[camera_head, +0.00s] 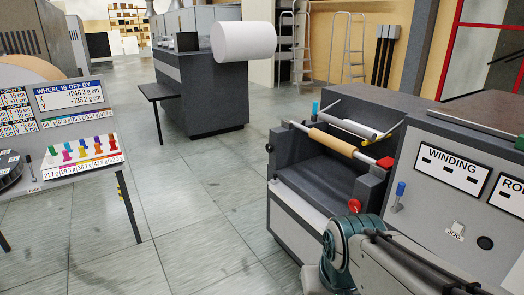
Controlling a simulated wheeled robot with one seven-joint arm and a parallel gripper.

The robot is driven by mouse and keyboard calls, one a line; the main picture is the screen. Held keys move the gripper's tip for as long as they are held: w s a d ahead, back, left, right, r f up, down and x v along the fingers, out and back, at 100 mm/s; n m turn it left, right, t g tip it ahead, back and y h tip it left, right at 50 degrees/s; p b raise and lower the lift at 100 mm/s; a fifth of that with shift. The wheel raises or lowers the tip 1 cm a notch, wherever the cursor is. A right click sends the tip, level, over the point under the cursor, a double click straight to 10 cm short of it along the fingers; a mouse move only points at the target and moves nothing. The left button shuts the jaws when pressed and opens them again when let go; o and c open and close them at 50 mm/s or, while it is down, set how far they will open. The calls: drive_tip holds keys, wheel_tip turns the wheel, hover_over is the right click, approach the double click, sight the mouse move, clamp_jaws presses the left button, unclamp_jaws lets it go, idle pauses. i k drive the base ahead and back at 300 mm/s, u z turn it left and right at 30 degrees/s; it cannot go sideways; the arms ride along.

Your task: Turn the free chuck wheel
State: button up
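No part is labelled as the free chuck wheel, and I cannot tell which it is. A dark round disc (9,171) lies at the left edge, cut off by the frame. A large tan round form (28,67) stands behind the sign panel, also cut off. On the winding machine (305,200), a tan roller (333,142) lies across the open bay, with a red part at its right end. A round red knob (354,206) sits at the machine's front. My arm enters at the bottom right; my gripper is out of view.
A sign (69,95) reads "WHEEL IS OFF BY", with X -1246.3 and Y +735.2 g cm. Coloured weights (83,150) stand below it. A white roll (243,41) shows by a dark cabinet (205,98). The tiled floor between the stations is clear.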

sight(269, 146)
drive_tip(key=u, duration=0.15)
drive_tip(key=i, duration=2.8)
drive_tip(key=z, duration=0.35)
